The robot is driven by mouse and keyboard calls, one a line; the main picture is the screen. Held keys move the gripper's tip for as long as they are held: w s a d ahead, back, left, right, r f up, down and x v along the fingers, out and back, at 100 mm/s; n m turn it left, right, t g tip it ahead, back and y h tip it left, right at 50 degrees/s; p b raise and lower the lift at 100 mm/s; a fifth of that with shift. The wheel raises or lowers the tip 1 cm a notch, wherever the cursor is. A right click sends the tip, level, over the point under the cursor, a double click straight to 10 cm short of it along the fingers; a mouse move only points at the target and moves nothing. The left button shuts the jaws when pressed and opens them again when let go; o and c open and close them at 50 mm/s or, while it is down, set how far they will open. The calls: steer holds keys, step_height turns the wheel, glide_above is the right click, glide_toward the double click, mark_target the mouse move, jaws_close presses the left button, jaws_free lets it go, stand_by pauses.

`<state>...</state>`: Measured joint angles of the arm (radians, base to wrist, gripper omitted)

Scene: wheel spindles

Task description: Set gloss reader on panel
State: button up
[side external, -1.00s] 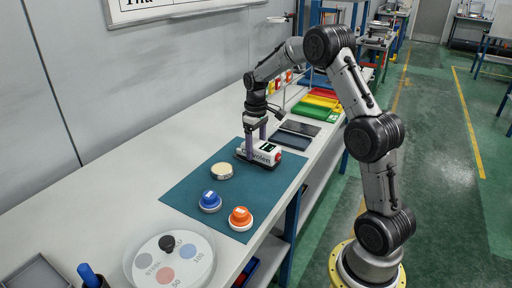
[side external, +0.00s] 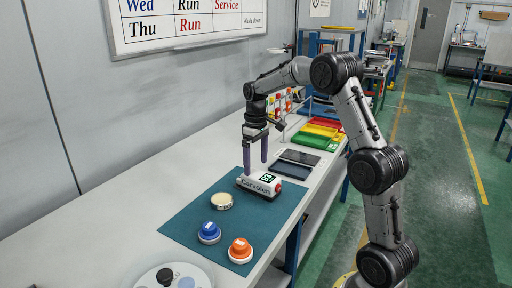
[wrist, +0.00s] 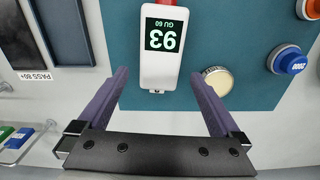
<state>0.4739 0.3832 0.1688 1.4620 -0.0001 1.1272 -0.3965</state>
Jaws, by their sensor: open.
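The gloss reader (side external: 257,186) is a white box with a dark base and the name Carvolen on its side. It lies on the teal mat (side external: 190,222), near the mat's far end. In the wrist view the reader's (wrist: 158,72) display shows 93 and GU 60, upside down. My gripper (side external: 256,168) is open and empty, pointing down above the reader, with its purple fingers apart. In the wrist view the fingertips (wrist: 160,74) flank the reader's end. Two dark flat panels (side external: 299,157) lie beyond the mat; they also show in the wrist view (wrist: 64,30) beside a PASS label.
A cream round pad (side external: 222,201), a blue knob (side external: 209,233) and an orange knob (side external: 240,250) stand on the mat. Red, yellow and green trays (side external: 318,134) are beyond the panels. A white disc (side external: 200,276) is at the near end. The bench's wall side is clear.

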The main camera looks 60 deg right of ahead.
mark_target(256, 174)
step_height(256, 174, up, 6)
steer(key=s+a+r+t, duration=0.1)
steer(key=s+a+r, duration=0.2)
steer(key=s+a, duration=0.35)
steer(key=s+a+r+t, duration=0.2)
steer(key=s+a+r, duration=0.25)
steer(key=a, duration=0.25)
steer(key=s+a+f+t, duration=0.1)
steer(key=s+a+f, duration=0.2)
steer(key=s, duration=0.4)
steer(key=s+a+f+t, duration=0.1)
steer(key=s+a+f, duration=0.1)
steer(key=s+a, duration=0.2)
steer(key=s, duration=0.3)
steer(key=shift+a+f+n+t, duration=0.3)
steer(key=shift+a+f+n, duration=0.05)
steer(key=shift+f+n, duration=0.05)
